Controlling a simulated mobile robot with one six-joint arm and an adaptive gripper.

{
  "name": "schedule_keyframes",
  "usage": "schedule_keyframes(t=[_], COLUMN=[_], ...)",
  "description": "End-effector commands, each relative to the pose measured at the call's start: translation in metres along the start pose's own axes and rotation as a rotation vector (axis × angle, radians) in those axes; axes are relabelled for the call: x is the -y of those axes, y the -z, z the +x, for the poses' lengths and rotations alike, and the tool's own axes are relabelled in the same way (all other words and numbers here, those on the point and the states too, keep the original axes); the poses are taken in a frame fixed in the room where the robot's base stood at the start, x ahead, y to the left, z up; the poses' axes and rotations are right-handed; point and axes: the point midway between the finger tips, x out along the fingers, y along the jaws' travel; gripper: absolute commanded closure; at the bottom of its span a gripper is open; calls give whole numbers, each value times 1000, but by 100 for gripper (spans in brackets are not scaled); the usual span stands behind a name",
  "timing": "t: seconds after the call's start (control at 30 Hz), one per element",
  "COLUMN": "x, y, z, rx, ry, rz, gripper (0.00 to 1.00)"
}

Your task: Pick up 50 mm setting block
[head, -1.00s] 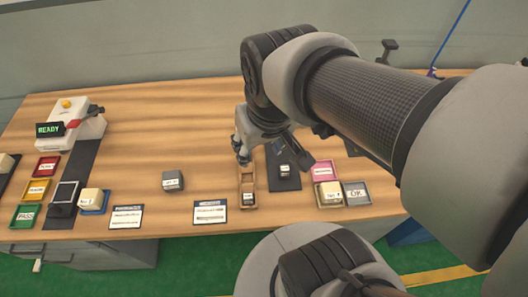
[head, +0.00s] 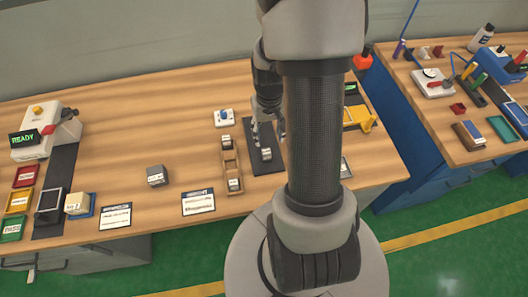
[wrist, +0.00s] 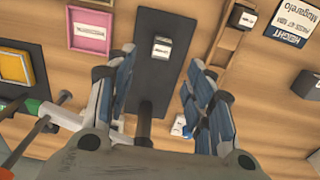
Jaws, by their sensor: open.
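A small grey block with a white label (head: 266,153) sits on a dark plate (head: 258,165) at the middle of the workbench. It also shows in the wrist view (wrist: 161,47); its label is too small to read. A similar labelled block (head: 234,184) sits in the wooden rack (head: 229,160) to the left. I cannot tell by label which is the 50 mm setting block. My gripper (wrist: 162,60) is open and empty above the dark plate, its fingers on either side of the plate in the wrist view. In the head view my arm hides part of this area.
A larger grey block (head: 156,174) and printed cards (head: 198,202) lie left of the rack. A blue-and-white device (head: 224,118) stands behind it. In the wrist view a pink tray (wrist: 90,31) and yellow tray (wrist: 15,68) lie left of the plate.

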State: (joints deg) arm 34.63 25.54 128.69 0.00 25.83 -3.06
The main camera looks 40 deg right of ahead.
Motion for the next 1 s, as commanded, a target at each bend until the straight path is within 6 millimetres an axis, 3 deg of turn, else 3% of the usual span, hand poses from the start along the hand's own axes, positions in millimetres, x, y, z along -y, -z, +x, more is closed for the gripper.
schedule_keyframes(t=[0.03,0.23,0.57,0.83,1.0], x=[0,0,2,4,4], y=[-1,0,1,4,4], z=[16,52,73,112,116], rx=[4,2,0,1,-1], ry=[0,0,0,0,0], rz=[0,-1,-1,-2,-1], gripper=[52,52,52,52,52])
